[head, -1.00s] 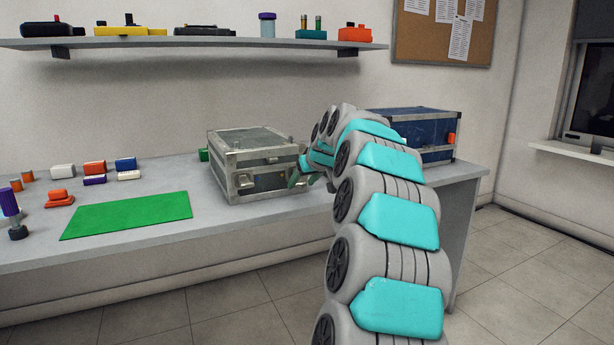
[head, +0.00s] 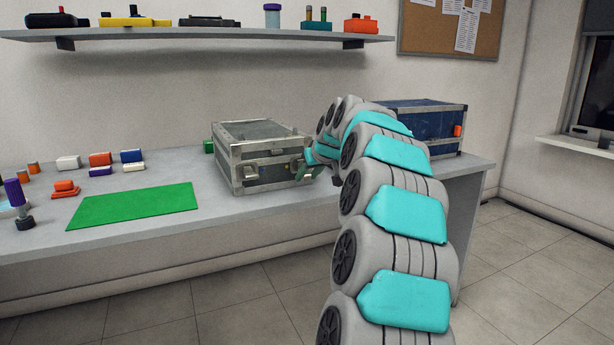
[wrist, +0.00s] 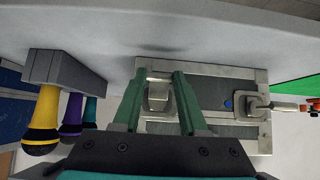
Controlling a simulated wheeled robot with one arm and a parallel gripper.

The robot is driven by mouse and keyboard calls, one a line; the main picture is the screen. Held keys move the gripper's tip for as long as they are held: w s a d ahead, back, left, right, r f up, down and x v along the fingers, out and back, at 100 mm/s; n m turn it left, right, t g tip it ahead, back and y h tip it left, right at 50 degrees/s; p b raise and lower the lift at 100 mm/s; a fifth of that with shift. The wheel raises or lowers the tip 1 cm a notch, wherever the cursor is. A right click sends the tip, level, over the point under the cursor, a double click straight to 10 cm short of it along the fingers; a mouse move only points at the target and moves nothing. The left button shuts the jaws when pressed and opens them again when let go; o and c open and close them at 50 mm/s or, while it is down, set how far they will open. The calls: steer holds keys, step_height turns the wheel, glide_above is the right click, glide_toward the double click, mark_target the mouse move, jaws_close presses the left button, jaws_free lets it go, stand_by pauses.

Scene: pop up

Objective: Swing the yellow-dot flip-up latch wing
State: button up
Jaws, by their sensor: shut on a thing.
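A grey metal-edged case (head: 262,132) stands on the bench in the head view. Its front also shows in the wrist view (wrist: 205,88), with two metal latches. My gripper (wrist: 163,77) is at one latch (wrist: 158,98), its green fingers on either side of the metal wing, shut on it. In the head view my gripper (head: 315,168) is at the case's right front, partly hidden by my arm.
A blue case (head: 425,125) stands to the right behind my arm. A grey holder (wrist: 62,72) with several coloured-handled items is close beside my gripper in the wrist view. A green mat (head: 135,206) and small blocks lie left. A shelf (head: 200,36) runs above.

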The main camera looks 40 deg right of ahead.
mark_target(306, 177)
steer(key=shift+r, duration=0.1)
steer(key=shift+s+r, duration=0.3)
steer(key=shift+s, duration=0.1)
steer(key=shift+s+a+r, duration=0.1)
steer(key=shift+s+r, duration=0.1)
steer(key=shift+s, duration=0.1)
steer(key=shift+s+r, duration=0.1)
jaws_close()
steer(key=shift+s+a+r, duration=0.15)
steer(key=shift+s+r, duration=0.15)
steer(key=shift+s, duration=0.05)
steer(key=shift+o, duration=2.1)
jaws_free()
